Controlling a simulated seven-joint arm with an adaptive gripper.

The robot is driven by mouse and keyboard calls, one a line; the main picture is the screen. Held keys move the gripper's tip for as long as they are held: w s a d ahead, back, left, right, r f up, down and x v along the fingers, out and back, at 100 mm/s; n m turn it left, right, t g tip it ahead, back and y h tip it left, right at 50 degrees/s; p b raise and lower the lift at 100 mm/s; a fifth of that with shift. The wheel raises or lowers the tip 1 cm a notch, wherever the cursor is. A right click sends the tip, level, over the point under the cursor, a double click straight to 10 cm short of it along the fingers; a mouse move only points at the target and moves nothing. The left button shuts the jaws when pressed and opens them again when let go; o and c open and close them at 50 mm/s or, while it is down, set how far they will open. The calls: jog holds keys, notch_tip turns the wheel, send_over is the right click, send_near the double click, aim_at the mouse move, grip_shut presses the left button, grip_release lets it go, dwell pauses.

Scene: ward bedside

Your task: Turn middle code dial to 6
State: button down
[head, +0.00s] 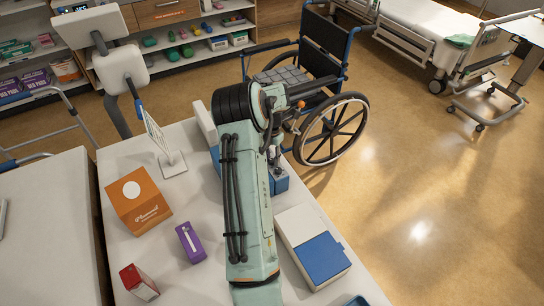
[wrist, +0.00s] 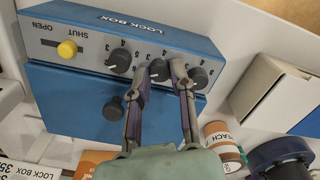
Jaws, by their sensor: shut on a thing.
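The blue lock box (wrist: 95,28) fills the upper part of the wrist view, its lettering upside down. Its front has a row of three dark dials with digits around them. The middle code dial (wrist: 158,72) lies between the fingertips of my gripper (wrist: 161,70), which is shut on it. The other dials, one to the left (wrist: 120,61) and one to the right (wrist: 198,78), are untouched. I cannot read which digit the middle dial points to. In the head view the lock box (head: 279,184) is mostly hidden behind my arm.
A yellow slider knob (wrist: 67,49) sits by the SHUT and OPEN marks, and a dark knob (wrist: 114,108) is on the front below. A white box with a blue panel (head: 312,248), an orange box (head: 138,200) and a purple box (head: 191,243) stand on the table.

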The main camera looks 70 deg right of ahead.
jog(key=m, duration=0.3)
jog(key=shift+m, duration=0.4)
jog(key=m, duration=0.4)
jog(key=shift+m, duration=0.3)
jog(key=m, duration=0.4)
jog(key=shift+m, duration=2.1)
jog(key=c, duration=1.2)
grip_release()
jog(key=shift+c, duration=0.2)
